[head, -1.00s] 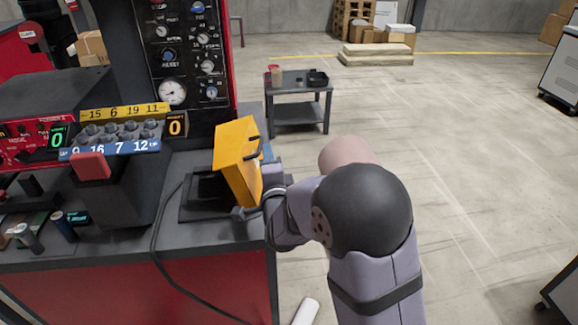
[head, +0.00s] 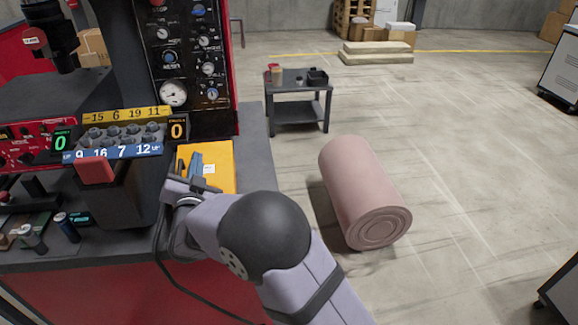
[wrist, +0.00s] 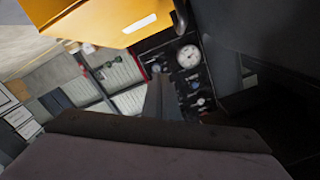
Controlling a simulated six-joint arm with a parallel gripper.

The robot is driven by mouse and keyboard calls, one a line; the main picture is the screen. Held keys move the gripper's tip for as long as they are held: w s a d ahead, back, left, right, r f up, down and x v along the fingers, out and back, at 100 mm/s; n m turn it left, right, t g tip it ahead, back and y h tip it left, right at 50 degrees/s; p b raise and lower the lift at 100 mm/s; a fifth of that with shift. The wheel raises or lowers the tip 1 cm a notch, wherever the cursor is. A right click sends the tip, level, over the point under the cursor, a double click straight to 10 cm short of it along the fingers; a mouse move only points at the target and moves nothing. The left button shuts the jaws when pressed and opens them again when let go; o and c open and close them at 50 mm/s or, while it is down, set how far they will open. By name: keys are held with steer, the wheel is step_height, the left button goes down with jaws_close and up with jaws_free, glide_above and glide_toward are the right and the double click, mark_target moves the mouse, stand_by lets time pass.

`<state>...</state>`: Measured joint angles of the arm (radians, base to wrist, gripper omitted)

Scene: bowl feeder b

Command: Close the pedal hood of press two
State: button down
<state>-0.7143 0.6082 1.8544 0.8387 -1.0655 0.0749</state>
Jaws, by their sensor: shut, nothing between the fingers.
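The yellow pedal hood (head: 222,163) is at the right end of the bench in the head view. Its broad face with a small white label now faces up, and it looks swung down; whether it is fully seated is hidden by my arm. My gripper (head: 197,160) is shut and empty, with its fingers over the left part of the hood; I cannot tell whether they touch it. In the wrist view the hood (wrist: 100,18) fills the upper left, near the gripper's fingers (wrist: 160,98). The pedal under the hood is hidden.
The gauge panel (head: 185,60) stands behind the hood. To the left are a socket rack (head: 118,132) and a red-topped lever block (head: 96,170). A pink roll (head: 360,190) lies on the open floor at right.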

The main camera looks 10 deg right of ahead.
steer(key=a+f+n, duration=0.1)
steer(key=a, duration=0.1)
steer(key=a+f+n, duration=0.2)
steer(key=shift+a, duration=0.2)
steer(key=shift+a+f+b, duration=0.5)
steer(key=shift+a+f, duration=0.25)
steer(key=shift+a, duration=0.05)
steer(key=shift+f, duration=0.1)
steer(key=shift+s+r+p, duration=0.1)
steer(key=shift+r+p, duration=0.35)
steer(key=shift+r, duration=0.1)
steer(key=s+r, duration=0.3)
steer(key=s, duration=0.7)
steer(key=shift+s+d+r, duration=0.15)
steer(key=shift+s+d, duration=0.2)
steer(key=shift+d, duration=0.1)
